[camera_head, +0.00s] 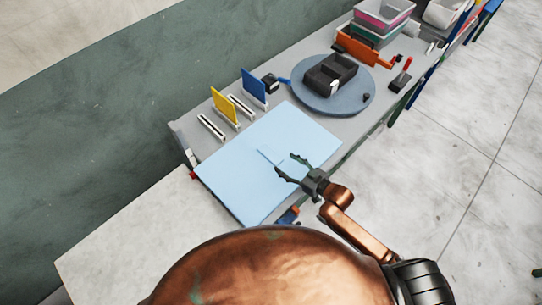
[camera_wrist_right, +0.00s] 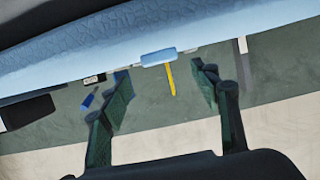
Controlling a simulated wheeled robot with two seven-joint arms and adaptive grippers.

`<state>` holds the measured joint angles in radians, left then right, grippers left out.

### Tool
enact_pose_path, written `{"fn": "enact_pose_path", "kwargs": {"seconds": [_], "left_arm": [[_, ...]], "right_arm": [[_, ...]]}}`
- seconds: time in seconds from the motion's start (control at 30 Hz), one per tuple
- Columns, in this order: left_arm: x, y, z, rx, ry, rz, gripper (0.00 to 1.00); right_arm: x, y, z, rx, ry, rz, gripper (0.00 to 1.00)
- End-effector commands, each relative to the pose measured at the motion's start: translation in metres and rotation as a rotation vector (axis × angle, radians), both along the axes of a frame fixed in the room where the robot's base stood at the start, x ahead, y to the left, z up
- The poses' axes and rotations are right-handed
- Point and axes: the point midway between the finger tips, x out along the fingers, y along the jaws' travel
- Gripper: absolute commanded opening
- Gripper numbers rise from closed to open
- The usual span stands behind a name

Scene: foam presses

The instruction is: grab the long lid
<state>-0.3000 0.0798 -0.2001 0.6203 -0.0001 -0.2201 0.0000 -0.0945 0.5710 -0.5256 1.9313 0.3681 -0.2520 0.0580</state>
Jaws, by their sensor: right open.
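A large, flat light-blue panel (camera_head: 245,175), apparently the long lid, lies on the grey bench. A narrow light-blue bar (camera_head: 267,156), like a handle, shows on its middle. My right gripper (camera_head: 288,167) is open and empty over the panel, its fingertips near the right end of the bar. In the right wrist view the bar (camera_wrist_right: 158,57) sticks out from the textured blue surface (camera_wrist_right: 100,38), between and beyond the open fingers (camera_wrist_right: 163,78). I see no clear contact. My left gripper is out of view.
A grey-blue round plate (camera_head: 300,98) with a black divided box (camera_head: 330,74) stands behind the panel. A yellow plate (camera_head: 224,105) and a blue plate (camera_head: 254,87) stand upright along the wall side. Stacked bins (camera_head: 383,15) are at the far end.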

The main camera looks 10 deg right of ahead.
Motion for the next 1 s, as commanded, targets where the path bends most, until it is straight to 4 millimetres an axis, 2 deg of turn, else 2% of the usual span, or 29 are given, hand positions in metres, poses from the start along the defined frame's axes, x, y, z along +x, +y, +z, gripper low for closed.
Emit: {"fn": "enact_pose_path", "kwargs": {"seconds": [0.6,0.87,1.0], "left_arm": [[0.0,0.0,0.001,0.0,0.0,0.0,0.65],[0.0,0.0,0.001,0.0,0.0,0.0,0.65],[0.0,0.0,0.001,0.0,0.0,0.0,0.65]], "right_arm": [[0.057,0.041,-0.017,0.001,0.001,0.001,0.56],[0.06,0.043,-0.018,0.0,0.0,0.002,0.56],[0.06,0.043,-0.018,-0.001,0.0,0.001,0.49]]}}
